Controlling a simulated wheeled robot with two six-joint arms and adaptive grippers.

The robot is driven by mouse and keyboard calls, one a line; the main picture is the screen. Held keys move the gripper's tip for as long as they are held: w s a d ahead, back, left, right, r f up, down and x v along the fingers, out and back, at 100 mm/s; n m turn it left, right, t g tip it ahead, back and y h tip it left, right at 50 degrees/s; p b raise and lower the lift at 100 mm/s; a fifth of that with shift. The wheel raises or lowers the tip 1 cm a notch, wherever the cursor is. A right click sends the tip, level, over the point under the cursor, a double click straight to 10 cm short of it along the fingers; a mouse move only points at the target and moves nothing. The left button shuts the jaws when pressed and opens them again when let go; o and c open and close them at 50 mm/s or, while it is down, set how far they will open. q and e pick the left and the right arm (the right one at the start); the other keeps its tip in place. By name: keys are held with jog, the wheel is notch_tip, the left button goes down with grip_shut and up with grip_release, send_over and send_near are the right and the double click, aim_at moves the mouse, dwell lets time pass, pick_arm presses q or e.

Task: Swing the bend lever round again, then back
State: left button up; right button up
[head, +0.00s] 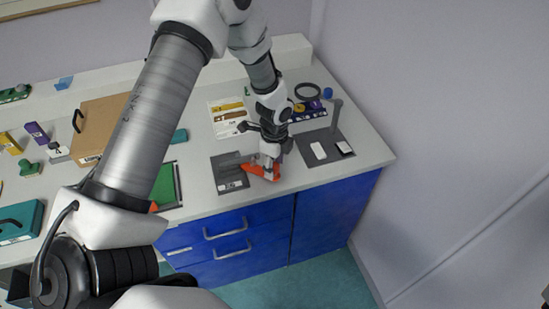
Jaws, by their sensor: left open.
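My right gripper is not in view.
A grey mat (317,137) with small white pieces lies to the right. A black ring (307,91) and a purple block (311,110) stand behind it. A cardboard box (93,124), a green board (164,187) and a teal case (20,221) are at left. Blue drawers (229,240) are below.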

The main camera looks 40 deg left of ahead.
pick_arm(q)
notch_tip(320, 180, up, 11)
jog(key=shift+r, duration=0.2)
dwell(0.4)
